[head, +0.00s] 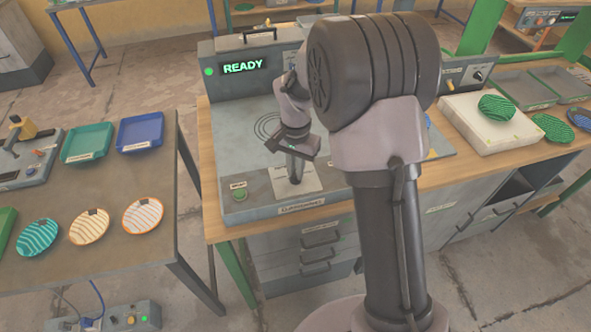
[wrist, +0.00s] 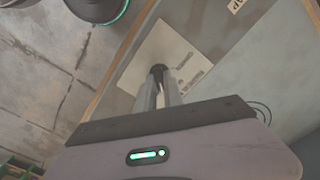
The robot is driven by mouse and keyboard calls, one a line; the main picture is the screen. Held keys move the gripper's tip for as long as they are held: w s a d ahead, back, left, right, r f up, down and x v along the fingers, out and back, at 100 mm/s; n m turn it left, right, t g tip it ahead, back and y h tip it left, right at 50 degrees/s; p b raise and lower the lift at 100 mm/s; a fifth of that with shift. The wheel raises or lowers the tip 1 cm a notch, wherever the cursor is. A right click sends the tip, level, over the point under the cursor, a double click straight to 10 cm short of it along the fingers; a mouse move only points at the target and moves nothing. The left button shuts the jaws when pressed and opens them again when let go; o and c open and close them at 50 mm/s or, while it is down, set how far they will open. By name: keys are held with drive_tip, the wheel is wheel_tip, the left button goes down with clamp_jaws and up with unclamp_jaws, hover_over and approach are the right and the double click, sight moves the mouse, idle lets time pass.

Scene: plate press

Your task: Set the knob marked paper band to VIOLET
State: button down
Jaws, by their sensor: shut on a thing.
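My gripper (head: 294,177) points down at the front panel of the grey press (head: 240,170). In the wrist view its two fingers (wrist: 159,80) are shut on a small dark knob (wrist: 158,68), whose top shows between the fingertips. The knob stands on a pale label plate (wrist: 143,55), which also shows in the head view (head: 309,182). The print on this plate is too small to read, and I cannot tell which setting the knob points at. In the head view the fingers hide the knob.
A display (head: 243,67) on the press reads READY in green. A green button (head: 239,194) sits left of the knob. Striped plates (head: 143,216) and trays (head: 140,132) are on the left table. A pale block (head: 485,128) with a green plate stands at right.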

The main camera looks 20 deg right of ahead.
drive_tip(key=shift+m+b, duration=0.4)
drive_tip(key=shift+m, duration=1.5)
drive_tip(key=c, duration=1.5)
unclamp_jaws()
drive_tip(key=shift+o, duration=0.2)
wheel_tip(320, 180, up, 17)
drive_tip(key=p, duration=0.6)
drive_tip(key=shift+r, duration=0.2)
